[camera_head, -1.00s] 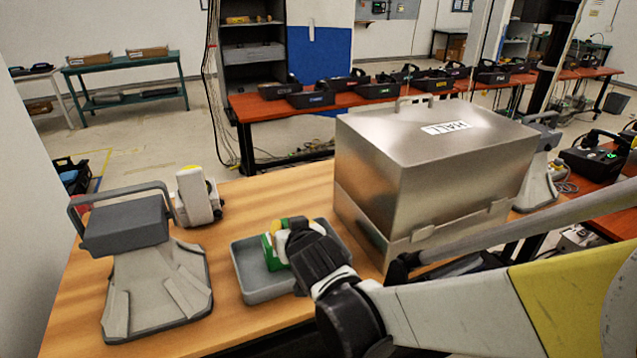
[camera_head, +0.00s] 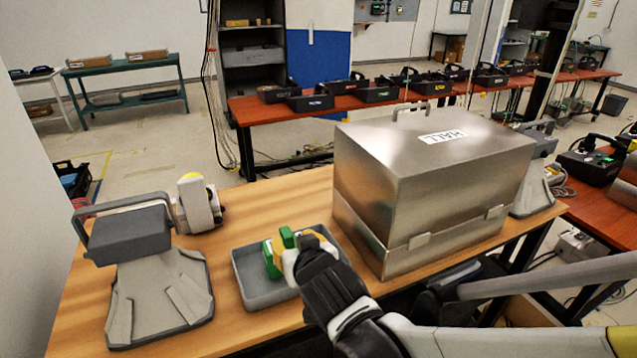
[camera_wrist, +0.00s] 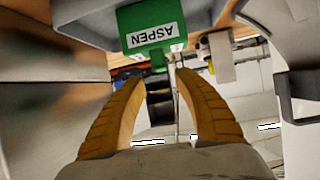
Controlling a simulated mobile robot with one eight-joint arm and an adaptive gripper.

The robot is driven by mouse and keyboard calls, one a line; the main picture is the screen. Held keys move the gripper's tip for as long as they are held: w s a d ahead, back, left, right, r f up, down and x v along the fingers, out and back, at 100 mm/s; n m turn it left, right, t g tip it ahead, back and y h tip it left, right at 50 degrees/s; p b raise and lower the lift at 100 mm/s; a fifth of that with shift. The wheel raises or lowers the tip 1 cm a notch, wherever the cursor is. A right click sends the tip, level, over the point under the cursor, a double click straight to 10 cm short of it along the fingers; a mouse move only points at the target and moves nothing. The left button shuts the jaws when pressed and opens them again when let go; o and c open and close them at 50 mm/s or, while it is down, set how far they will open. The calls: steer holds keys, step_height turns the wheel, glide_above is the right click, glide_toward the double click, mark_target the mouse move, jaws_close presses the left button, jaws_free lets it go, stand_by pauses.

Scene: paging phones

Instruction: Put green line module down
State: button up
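The green line module (camera_head: 271,262) is at the grey tray (camera_head: 262,292) on the wooden table, partly hidden behind my gripper in the head view. In the wrist view its green face (camera_wrist: 152,30) reads ASPEN and sits at the top, by the grey tray edge (camera_wrist: 85,12). My gripper (camera_wrist: 158,80) has its two yellow-orange fingers apart, with an empty gap between them. The fingertips appear just short of the green face. In the head view my gripper (camera_head: 308,240) is over the tray's right part. I cannot tell whether the module rests fully on the tray floor.
A metal box marked HALL (camera_head: 430,185) stands close on the right. A grey stand with a handle (camera_head: 150,275) is at the left, with a small white unit with a yellow top (camera_head: 199,203) behind it. Bare wood lies between the stand and the tray.

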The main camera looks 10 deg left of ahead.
steer(key=p+v, duration=0.1)
steer(key=v, duration=0.5)
steer(key=d+m+g+h, duration=0.2)
steer(key=d+m+h, duration=0.15)
steer(key=d, duration=1.55)
steer(key=s+d+m+g+h, duration=0.1)
steer(key=s+d+g+h, duration=0.1)
steer(key=s+d, duration=0.8)
steer(key=shift+f+m, duration=0.35)
steer(key=shift+s+d, duration=0.1)
